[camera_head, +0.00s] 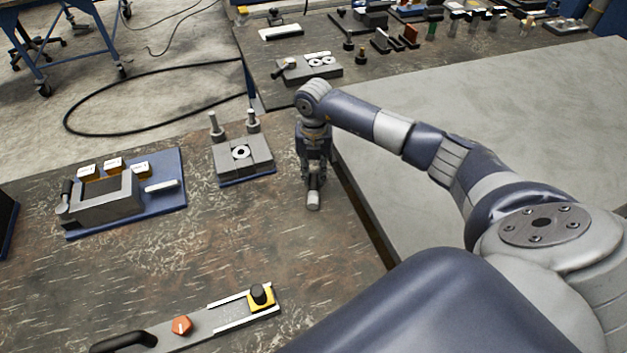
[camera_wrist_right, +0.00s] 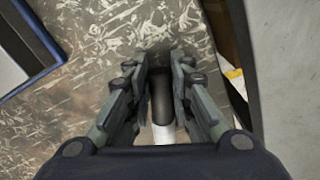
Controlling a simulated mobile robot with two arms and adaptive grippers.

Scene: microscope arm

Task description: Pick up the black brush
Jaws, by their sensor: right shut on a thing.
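The brush (camera_wrist_right: 162,105) shows in the right wrist view as a dark cylinder with a pale lower part, between the fingers of my right gripper (camera_wrist_right: 160,85). The fingers close on its dark part from both sides. In the head view my right gripper (camera_head: 314,172) points down at the table's right edge, and the brush's pale end (camera_head: 313,201) shows just below it. The fingers hide part of the brush. I cannot tell whether it touches the table. My left gripper is not in view.
The worn dark table (camera_head: 240,215) holds a grey block with two posts (camera_head: 243,158) and a blue tray with a grey box (camera_head: 110,205) to the left. A handled fixture (camera_head: 205,322) lies in front. A grey surface (camera_head: 500,110) adjoins on the right.

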